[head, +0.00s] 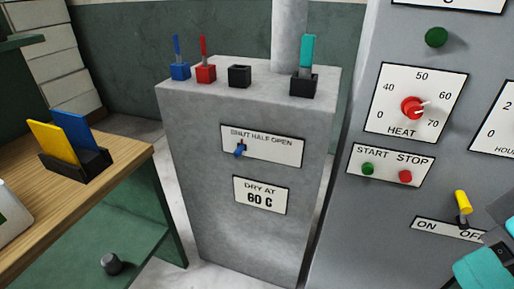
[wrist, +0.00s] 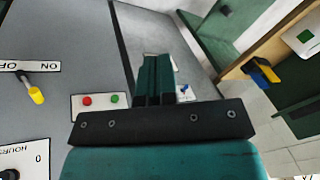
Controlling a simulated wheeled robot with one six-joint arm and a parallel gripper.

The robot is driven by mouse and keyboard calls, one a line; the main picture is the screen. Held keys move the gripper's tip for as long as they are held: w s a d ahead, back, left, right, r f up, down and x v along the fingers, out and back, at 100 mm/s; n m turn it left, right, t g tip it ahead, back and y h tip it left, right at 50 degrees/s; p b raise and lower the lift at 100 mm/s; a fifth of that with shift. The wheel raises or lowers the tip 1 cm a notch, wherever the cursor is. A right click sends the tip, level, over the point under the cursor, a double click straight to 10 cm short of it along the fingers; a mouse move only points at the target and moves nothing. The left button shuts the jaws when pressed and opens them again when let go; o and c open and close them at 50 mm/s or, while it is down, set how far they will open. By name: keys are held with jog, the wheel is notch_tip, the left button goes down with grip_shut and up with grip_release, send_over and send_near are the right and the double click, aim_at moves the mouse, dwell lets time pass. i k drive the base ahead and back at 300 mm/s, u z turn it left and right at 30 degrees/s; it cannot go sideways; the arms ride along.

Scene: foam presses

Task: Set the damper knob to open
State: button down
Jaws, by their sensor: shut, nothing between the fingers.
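The damper knob (head: 240,149) is a small blue knob on a white plate (head: 280,154) marked SHUT HALF OPEN, on the front of a grey cabinet. It sits at the plate's left part, below the word SHUT. In the wrist view a small blue spot (wrist: 186,89) on a white plate, partly hidden behind my fingers, appears to be the same knob. My gripper (wrist: 157,60) is shut and empty, with its teal fingers together and apart from the knob. In the head view only teal and grey parts of my arm end show at the lower right corner.
A grey panel with a red HEAT dial (head: 411,107), START and STOP buttons (head: 391,173) and a yellow switch (head: 462,203) stands at right. Blocks and a pipe (head: 289,35) top the cabinet. A wooden bench (head: 95,190) with a card holder (head: 75,164) stands at left.

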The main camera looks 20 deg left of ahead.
aim_at(241, 147)
jog(key=k, duration=1.2)
jog(key=u, duration=1)
jog(key=i, duration=1.7)
jog(key=z, duration=0.4)
